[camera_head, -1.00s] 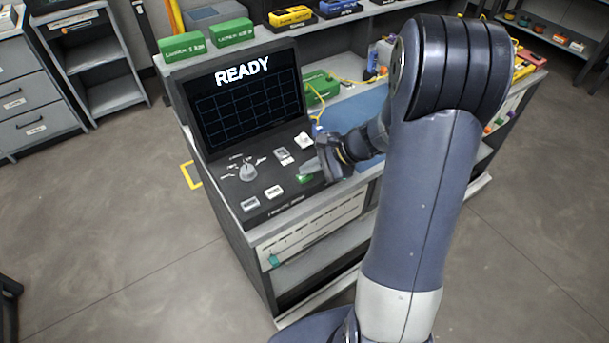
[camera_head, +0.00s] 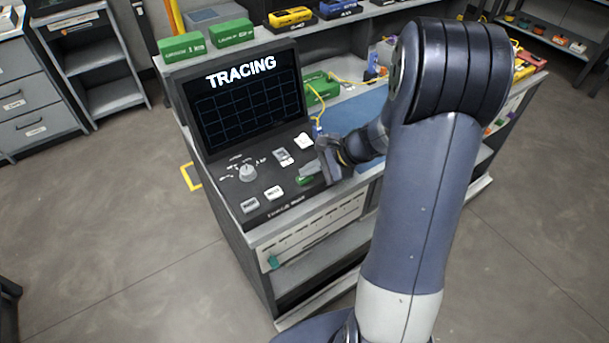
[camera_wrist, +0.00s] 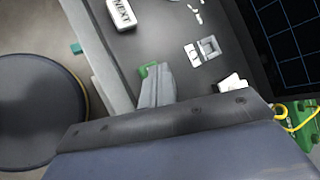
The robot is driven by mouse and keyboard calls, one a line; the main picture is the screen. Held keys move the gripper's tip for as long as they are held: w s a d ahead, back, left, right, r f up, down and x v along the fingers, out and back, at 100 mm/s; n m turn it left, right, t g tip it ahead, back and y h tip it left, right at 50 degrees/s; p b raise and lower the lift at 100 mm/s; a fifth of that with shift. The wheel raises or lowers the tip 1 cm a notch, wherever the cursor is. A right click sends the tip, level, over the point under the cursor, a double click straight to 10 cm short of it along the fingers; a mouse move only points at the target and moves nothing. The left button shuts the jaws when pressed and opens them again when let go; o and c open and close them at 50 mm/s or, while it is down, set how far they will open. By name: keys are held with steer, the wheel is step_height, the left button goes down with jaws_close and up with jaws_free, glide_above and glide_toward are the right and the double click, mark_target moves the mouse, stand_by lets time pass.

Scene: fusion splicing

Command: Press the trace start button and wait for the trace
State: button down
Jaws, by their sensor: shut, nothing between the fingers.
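The trace instrument's screen (camera_head: 245,104) reads "TRACING" above an empty grid. The green start button (camera_head: 304,181) is on the front right of its sloped panel. It also shows in the wrist view (camera_wrist: 148,68), partly hidden behind the fingers. My gripper (camera_head: 308,170) is shut with nothing in it, its fingertips at the green button; it also shows in the wrist view (camera_wrist: 155,80). I cannot tell whether the tips touch the button.
A yellow cable (camera_head: 318,113) runs from a green box (camera_head: 321,88) to the panel's right side. Green cases (camera_head: 182,47) stand on the shelf behind.

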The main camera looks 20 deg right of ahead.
mark_target(309, 178)
steer(key=shift+r+p, duration=0.4)
steer(key=shift+r, duration=0.35)
step_height(309, 178, up, 5)
steer(key=p, duration=0.4)
stand_by(0.7)
